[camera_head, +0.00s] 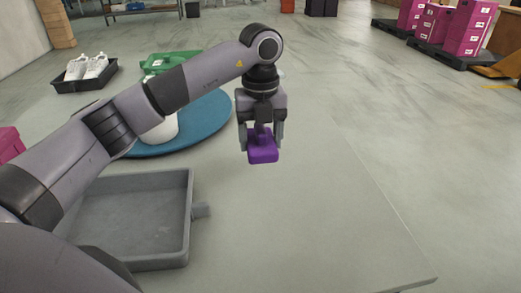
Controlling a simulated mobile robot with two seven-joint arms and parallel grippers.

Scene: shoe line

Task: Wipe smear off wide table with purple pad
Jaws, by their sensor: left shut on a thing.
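My left gripper (262,140) points down and is shut on the purple pad (263,152), above or at the far middle part of the wide table (300,225). I cannot tell whether the pad touches the table top. The table top is pale grey and shows bare to the right and in front of the pad. I cannot make out a smear on it; the arm and pad hide part of the top. My right gripper is not in view.
A grey tray (190,225) lies at the near left. A blue round mat (208,118) bears a white object (163,130), partly behind my arm. A green item (160,62) and a black tray (70,86) with white shoes (88,66) stand farther back. Table right side is clear.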

